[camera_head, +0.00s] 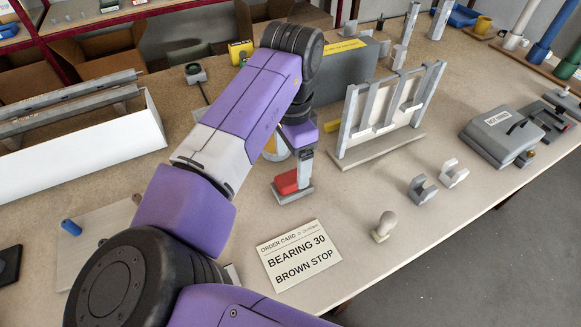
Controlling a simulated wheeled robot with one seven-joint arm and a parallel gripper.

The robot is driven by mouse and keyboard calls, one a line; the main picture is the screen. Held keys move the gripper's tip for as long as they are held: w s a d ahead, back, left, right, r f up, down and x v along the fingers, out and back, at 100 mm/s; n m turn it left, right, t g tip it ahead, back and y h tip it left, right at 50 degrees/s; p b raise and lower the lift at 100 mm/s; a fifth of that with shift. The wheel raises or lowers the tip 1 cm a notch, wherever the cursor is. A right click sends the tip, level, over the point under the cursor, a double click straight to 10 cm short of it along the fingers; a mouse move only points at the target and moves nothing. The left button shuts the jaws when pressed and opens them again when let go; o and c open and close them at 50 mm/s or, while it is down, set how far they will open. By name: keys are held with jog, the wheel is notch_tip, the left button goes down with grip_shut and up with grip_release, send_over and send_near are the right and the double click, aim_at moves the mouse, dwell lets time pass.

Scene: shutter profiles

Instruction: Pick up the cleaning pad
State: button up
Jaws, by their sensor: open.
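A small red block on a flat grey base (287,183) stands on the bench near the middle of the view. It may be the cleaning pad, but I cannot tell for certain. My gripper (301,172) points down right at this red and grey piece, with its jaws open. A grey finger shows against the right side of the red part. The other finger is hard to make out, and I cannot tell whether the jaws touch the piece. My purple arm hides part of the bench to the left.
A rack of upright grey profiles (390,112) stands close to the right of my gripper. A yellow and white round item (274,149) is just behind it. An order card (298,254) lies in front. Grey (421,190) and white clips (453,174) and a beige knob (385,227) stand right.

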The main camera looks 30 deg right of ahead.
aim_at(292, 177)
jog(key=shift+w+d+f, duration=0.1)
jog(key=shift+w+f, duration=0.05)
jog(key=shift+w, duration=0.1)
jog(key=shift+f, duration=0.35)
jog(key=shift+f+p, duration=0.55)
jog(key=shift+f, duration=2.85)
jog(key=c, duration=1.5)
jog(key=shift+r, duration=0.15)
notch_tip(292, 177, up, 20)
jog(key=b, duration=0.1)
